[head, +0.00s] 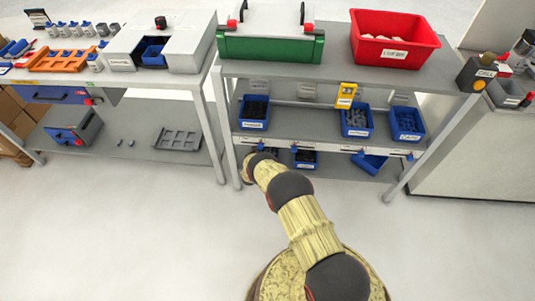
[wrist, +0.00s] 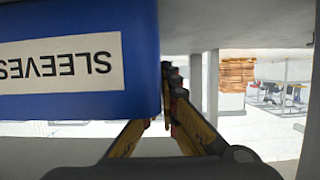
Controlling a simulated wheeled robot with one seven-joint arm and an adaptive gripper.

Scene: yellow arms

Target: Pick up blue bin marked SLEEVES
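In the wrist view a blue bin (wrist: 141,70) fills the upper left, very close. Its white label reads SLEEVES and appears upside down. My gripper (wrist: 165,100) has one finger beside the bin's right edge. The other finger runs up from the lower left and its tip is hidden behind the bin. I cannot tell whether the fingers touch or hold it. In the head view my arm reaches to the left part of the rack's bottom shelf. The gripper is hidden there by the arm and rack, and I cannot make out the SLEEVES label.
The rack's middle shelf (head: 300,120) holds blue bins (head: 254,112) and a yellow item (head: 347,95). Lower down are another blue bin (head: 304,158) and a tilted one (head: 370,163). A green case (head: 270,45) and red bin (head: 394,38) stand on top. The front floor is clear.

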